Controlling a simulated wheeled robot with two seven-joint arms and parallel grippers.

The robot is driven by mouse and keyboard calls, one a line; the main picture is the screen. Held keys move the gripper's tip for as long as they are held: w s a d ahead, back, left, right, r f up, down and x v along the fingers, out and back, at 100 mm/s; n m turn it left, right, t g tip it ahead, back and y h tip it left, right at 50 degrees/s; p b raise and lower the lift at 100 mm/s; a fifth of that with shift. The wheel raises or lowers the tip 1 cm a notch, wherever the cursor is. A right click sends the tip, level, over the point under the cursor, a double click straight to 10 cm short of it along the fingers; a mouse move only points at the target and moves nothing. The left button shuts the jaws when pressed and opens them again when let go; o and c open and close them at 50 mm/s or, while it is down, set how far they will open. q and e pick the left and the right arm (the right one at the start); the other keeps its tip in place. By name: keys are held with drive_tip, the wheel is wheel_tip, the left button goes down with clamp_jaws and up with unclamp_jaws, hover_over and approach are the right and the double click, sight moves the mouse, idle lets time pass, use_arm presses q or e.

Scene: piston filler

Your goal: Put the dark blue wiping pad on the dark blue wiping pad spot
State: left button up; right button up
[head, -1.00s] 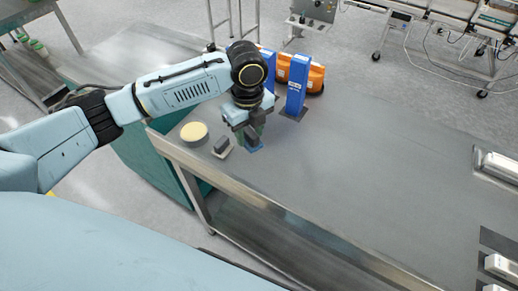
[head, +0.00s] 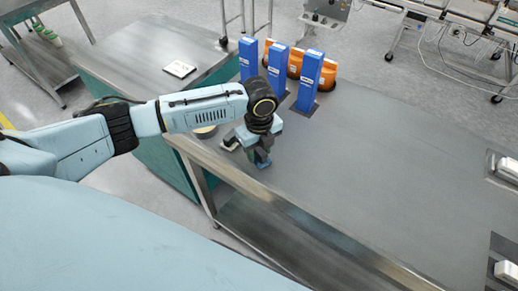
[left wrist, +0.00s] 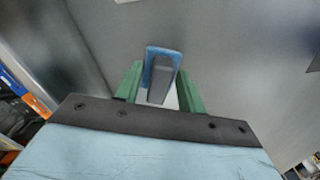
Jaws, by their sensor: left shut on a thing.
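My left gripper (head: 260,151) is over the near left part of the grey table. It is shut on the dark grey handle of the dark blue wiping pad (head: 264,165). In the left wrist view the pad (left wrist: 151,56) shows its blue base beyond the handle, between my green fingers (left wrist: 158,88). The pad is at or just above the table top; I cannot tell whether it touches. I cannot make out the dark blue wiping pad spot in either view. My right gripper is not in view.
A pale-based pad (head: 230,144) lies just left of my left gripper. A yellow round thing (head: 205,131) is partly hidden behind my arm. Blue upright boxes (head: 310,76) and an orange container (head: 329,72) stand behind.

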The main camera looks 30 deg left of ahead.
sight(259, 149)
use_arm(q)
drive_tip(key=shift+f, duration=0.1)
drive_tip(key=o, duration=0.9)
drive_tip(key=shift+o, duration=0.2)
wheel_tip(259, 149, up, 12)
drive_tip(key=p, duration=0.1)
